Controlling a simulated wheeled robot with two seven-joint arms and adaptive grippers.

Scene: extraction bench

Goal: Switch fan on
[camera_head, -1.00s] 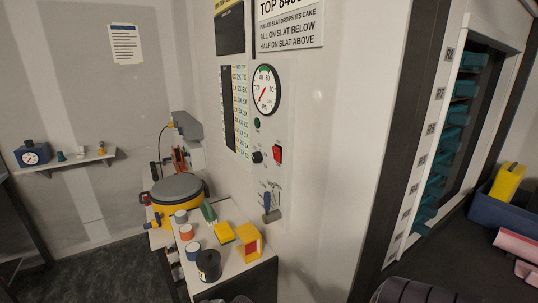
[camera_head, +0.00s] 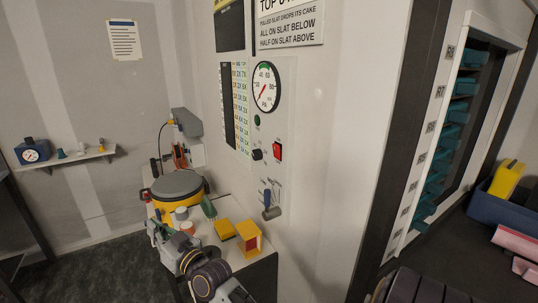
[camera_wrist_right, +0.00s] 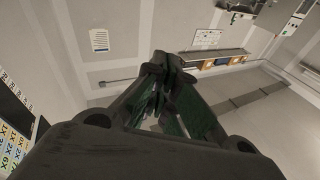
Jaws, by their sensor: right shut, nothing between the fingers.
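I cannot read which one is labelled for the fan, nor the rocker's position. A small green lamp (camera_head: 257,120) sits above the knob. My right gripper (camera_head: 156,234) is over the left edge of the bench, left of and below the panel, apart from all the controls. In the right wrist view its dark fingers (camera_wrist_right: 167,67) are together and empty. My left gripper is out of view.
A yellow pot with a grey lid (camera_head: 178,186) stands behind my right gripper. The bench also holds a yellow block (camera_head: 224,229) and a yellow-and-red holder (camera_head: 248,240). A round gauge (camera_head: 265,87) is above the switches. A dark post (camera_head: 400,130) stands right of the panel.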

